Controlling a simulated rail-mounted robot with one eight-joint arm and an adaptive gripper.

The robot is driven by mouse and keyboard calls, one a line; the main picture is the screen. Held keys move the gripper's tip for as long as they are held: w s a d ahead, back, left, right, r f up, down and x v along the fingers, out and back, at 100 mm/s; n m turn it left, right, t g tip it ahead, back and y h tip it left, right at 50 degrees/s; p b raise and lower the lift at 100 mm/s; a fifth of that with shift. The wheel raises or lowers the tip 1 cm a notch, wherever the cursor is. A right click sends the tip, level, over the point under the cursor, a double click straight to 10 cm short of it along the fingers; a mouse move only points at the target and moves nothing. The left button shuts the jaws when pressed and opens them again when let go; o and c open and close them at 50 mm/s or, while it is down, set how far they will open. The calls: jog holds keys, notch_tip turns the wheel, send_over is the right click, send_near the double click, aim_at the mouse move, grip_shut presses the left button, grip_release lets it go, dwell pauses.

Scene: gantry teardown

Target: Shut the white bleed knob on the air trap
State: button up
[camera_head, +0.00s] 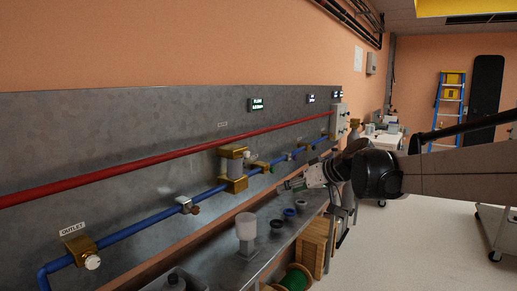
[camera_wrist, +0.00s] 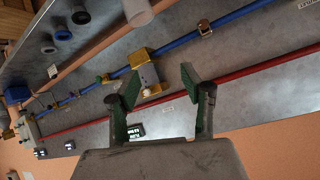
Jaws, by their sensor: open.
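The air trap (camera_head: 233,168) is a grey cylinder between brass-coloured blocks, mounted on the blue pipe in the head view. In the wrist view the air trap (camera_wrist: 149,74) lies just beyond and between my fingertips. A small white knob (camera_wrist: 147,92) shows on its end towards the red pipe; in the head view a small white knob (camera_head: 246,154) shows at its upper right. How far the knob is turned cannot be told. My gripper (camera_wrist: 158,82) is open and empty, green pads facing each other, apart from the trap. In the head view my gripper (camera_head: 287,186) is right of the trap.
A red pipe (camera_head: 120,169) runs above the blue pipe (camera_head: 150,222) along the grey panel. An outlet valve (camera_head: 80,249) with a white knob is at lower left. A white cup (camera_head: 246,226) and several dark rings stand on the bench below.

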jog(key=w+a+r+n+y+p, duration=0.1)
jog(key=w+a+y+p, duration=0.1)
jog(key=w, duration=0.5)
jog(key=w+a+r+n+y+p, duration=0.1)
jog(key=w+r+n+p, duration=0.1)
jog(key=w, duration=0.6)
jog(key=n+t+y+p, duration=0.2)
jog(key=y+p, duration=0.2)
send_near(249, 154)
jog(key=p+x, duration=0.2)
jog(key=x, duration=0.9)
jog(key=shift+a+r, duration=0.1)
grip_shut()
